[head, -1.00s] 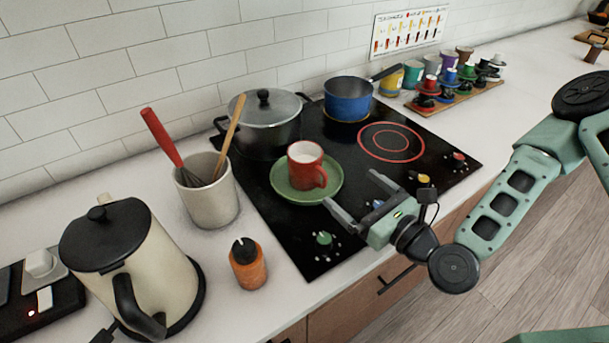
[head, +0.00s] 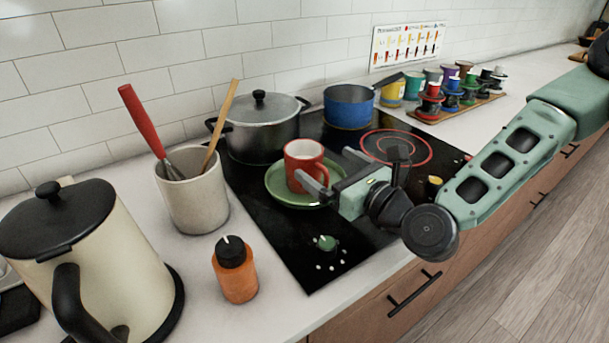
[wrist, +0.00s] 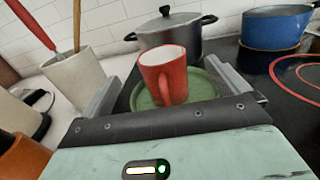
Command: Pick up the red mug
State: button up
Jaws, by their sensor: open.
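The red mug (head: 303,163) has a pale inside and stands upright on a green plate (head: 277,189) on the black cooktop. My gripper (head: 333,172) is open at the right front of the mug, its fingers pointing toward it. In the wrist view the mug (wrist: 163,72) stands a little left of centre between the two spread fingers, its handle facing me. The green plate (wrist: 205,90) shows behind and beside it.
A grey lidded pot (head: 262,128) and a blue saucepan (head: 348,106) stand behind the mug. A utensil crock (head: 193,195), an orange bottle (head: 236,270) and a kettle (head: 100,250) stand to the left. The cooktop's front left (head: 270,232) is clear.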

aim_at(317, 158)
jog(key=shift+p+x, duration=0.65)
jog(key=shift+x, duration=2.15)
jog(key=shift+f, duration=0.1)
jog(key=c, duration=1.3)
